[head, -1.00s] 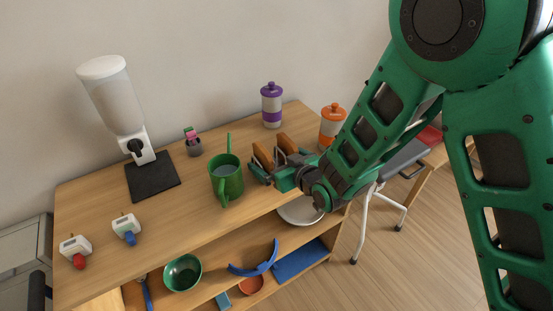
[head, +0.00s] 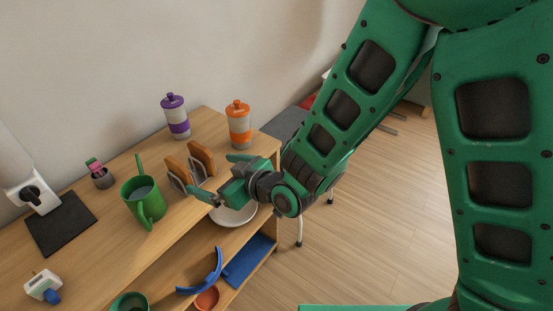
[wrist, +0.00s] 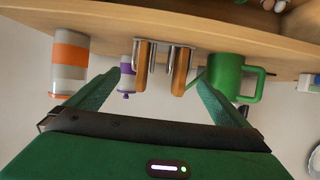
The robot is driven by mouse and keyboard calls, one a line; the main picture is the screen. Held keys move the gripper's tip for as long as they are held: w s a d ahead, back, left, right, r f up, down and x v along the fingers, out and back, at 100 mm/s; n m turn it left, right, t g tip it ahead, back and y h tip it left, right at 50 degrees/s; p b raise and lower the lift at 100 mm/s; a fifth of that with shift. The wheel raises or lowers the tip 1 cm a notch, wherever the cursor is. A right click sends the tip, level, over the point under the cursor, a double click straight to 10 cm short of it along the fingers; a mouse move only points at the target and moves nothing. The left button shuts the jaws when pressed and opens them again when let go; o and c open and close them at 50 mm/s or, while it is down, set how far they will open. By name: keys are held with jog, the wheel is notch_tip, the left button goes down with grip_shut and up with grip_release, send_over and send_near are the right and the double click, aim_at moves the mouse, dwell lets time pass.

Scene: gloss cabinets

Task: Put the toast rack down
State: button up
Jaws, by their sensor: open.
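The toast rack (head: 183,186) is a wire rack with brown slices in it. It stands upright on the wooden cabinet top, between the green jug and the orange-lidded canister. My gripper (head: 222,176) is open and empty just in front of the rack, at the top's front edge. In the wrist view, which is upside down, the toast rack (wrist: 165,60) shows between and beyond the two spread green fingers (wrist: 155,88). The fingers look clear of it.
The green jug (head: 143,205) stands close left of the rack. An orange-lidded canister (head: 239,124) and a purple-lidded canister (head: 175,116) stand behind. A white plate (head: 235,216) sits on the shelf below.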

jog(key=w+d+r+m+h, duration=0.1)
jog(key=w+d+h, duration=0.1)
jog(key=w+d, duration=0.35)
jog(key=w+d+r+m+h, duration=0.1)
jog(key=w+d+m+h, duration=0.1)
jog(key=d, duration=0.7)
jog(key=d+r+m+h, duration=0.1)
jog(key=d+m+h, duration=0.35)
jog(key=d, duration=1.55)
jog(key=s+d+r+m+g+h, duration=0.2)
jog(key=s+d, duration=0.3)
jog(key=d, duration=0.6)
jog(key=s+d+r+m+g, duration=0.2)
jog(key=s+d, duration=0.4)
jog(key=s, duration=0.5)
jog(key=s+d+r+m+g, duration=0.1)
jog(key=s+d+m+g, duration=0.2)
jog(key=s+d+m, duration=0.3)
jog(key=s, duration=0.5)
jog(key=shift+s+d+r+g, duration=0.25)
jog(key=shift+d+r+g, duration=0.05)
jog(key=shift+r+g, duration=0.1)
jog(key=shift+h, duration=0.25)
